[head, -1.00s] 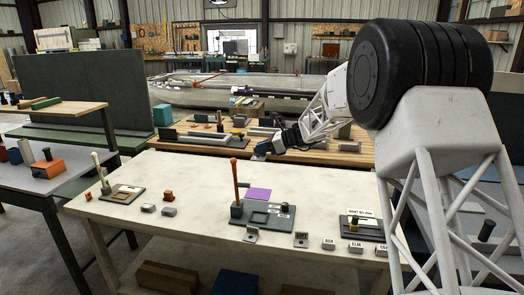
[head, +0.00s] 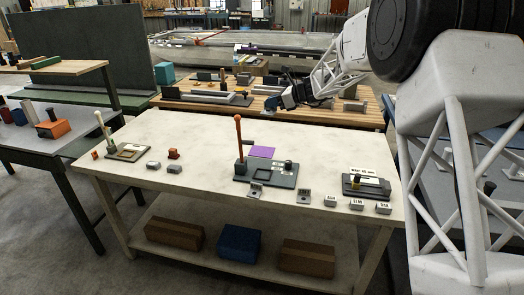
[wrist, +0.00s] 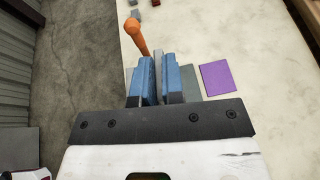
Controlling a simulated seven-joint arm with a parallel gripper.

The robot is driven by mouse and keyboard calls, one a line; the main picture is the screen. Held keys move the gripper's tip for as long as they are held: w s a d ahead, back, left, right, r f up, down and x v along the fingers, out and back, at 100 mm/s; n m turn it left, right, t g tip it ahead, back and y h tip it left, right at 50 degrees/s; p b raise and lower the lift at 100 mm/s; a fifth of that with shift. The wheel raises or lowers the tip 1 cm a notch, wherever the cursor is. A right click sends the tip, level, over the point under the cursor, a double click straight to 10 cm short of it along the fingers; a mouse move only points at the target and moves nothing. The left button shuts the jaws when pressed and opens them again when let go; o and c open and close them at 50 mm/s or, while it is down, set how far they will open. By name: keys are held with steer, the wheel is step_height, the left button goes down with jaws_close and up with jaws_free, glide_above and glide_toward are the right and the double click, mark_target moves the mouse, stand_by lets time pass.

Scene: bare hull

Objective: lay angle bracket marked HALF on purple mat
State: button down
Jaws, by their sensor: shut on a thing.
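The purple mat (head: 262,152) lies flat and bare on the pale table, behind a dark fixture. It also shows in the wrist view (wrist: 216,78), right of my fingers. Two grey angle brackets (head: 256,190) and (head: 304,195) stand near the table's front edge; their markings are too small to read. My gripper (head: 287,101) is up beyond the table's back edge in the head view, apart from the mat. In the wrist view its blue fingers (wrist: 158,80) are close together on a thin grey piece, mostly hidden; I cannot tell which part it is.
An orange-topped post (head: 239,135) stands upright on the dark fixture (head: 265,174), left of the mat. Several small labelled blocks (head: 357,204) and another fixture (head: 366,186) lie at right. A wooden bench (head: 210,107) with parts stands behind.

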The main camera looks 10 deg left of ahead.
steer(key=shift+s+d+f+m+t+h, duration=0.4)
steer(key=shift+d+f+m+t+h, duration=0.9)
steer(key=shift+d+m+t+h, duration=4.15)
steer(key=shift+s+d+f+m+t+y, duration=0.3)
steer(key=shift+d+f+m, duration=1.15)
steer(key=shift+d, duration=8.45)
steer(key=shift+w+a+f+n+g+y, duration=0.75)
steer(key=shift+a+f+n+g+y, duration=0.75)
steer(key=shift+a+f, duration=2.7)
steer(key=shift+w+a+f+n+g+y, duration=0.95)
steer(key=shift+a+f+n+y, duration=0.95)
steer(key=shift+a, duration=4.35)
steer(key=shift+w+a+f+n+g+y, duration=0.6)
steer(key=shift+a+f+n+g+y, duration=1.05)
steer(key=shift+a+f, duration=2.65)
steer(key=shift+a+r+n+t+h, duration=0.25)
steer(key=shift+a+r+h, duration=0.05)
steer(key=shift+a+r, duration=0.6)
steer(key=shift+w, duration=0.15)
